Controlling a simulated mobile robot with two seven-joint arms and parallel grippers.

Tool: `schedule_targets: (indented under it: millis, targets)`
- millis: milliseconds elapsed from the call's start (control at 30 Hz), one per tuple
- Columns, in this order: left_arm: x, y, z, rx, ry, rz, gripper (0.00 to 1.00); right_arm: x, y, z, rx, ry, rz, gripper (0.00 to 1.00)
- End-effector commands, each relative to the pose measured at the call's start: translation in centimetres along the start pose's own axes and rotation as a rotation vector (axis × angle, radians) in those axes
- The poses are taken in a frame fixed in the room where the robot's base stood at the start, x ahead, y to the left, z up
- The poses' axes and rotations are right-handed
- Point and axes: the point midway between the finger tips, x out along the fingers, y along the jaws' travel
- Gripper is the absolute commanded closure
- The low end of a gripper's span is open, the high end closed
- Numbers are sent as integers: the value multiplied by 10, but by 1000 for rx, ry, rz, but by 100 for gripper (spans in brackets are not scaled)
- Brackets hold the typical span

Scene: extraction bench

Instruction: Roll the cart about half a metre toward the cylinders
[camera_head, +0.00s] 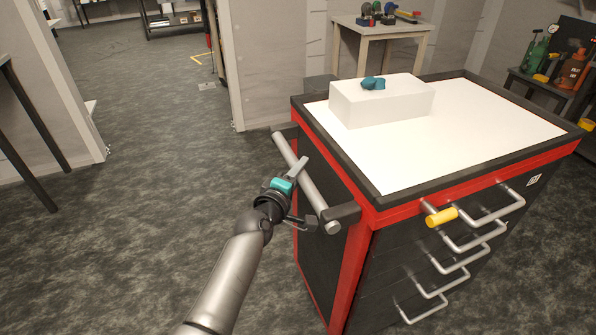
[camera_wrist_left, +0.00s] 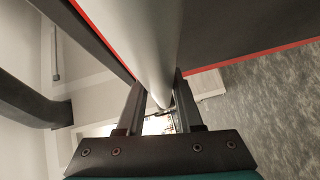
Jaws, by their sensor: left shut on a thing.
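The cart (camera_head: 345,245) is a red and black tool trolley with drawers and a white top, standing in the middle and right of the head view. A grey push handle (camera_head: 292,160) runs along its left side. My left gripper (camera_head: 299,195) is shut on this handle. In the left wrist view the handle bar (camera_wrist_left: 150,50) passes between the two fingers (camera_wrist_left: 158,100). The cylinders (camera_head: 572,68), one green and one orange, stand at the far right edge behind the cart. My right gripper is in neither view.
A white box (camera_head: 385,104) with a teal object (camera_head: 373,83) sits on the cart top. A wooden table (camera_head: 385,30) stands behind the cart, and a dark table (camera_head: 35,130) at the far left. Grey floor (camera_head: 150,230) left of the cart is clear.

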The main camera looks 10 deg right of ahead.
Motion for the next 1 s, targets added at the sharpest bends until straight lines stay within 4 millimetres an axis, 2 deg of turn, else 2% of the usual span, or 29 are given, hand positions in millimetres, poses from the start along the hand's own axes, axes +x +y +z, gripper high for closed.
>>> schedule_targets:
  millis: [233,267,500,1000]
  targets:
    - [0,1,0,0,2,3,100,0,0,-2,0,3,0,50]
    - [0,1,0,0,2,3,62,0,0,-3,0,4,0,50]
    - [0,0,0,0,2,1,36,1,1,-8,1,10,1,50]
    - [-1,-1,-1,0,1,0,36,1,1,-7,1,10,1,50]
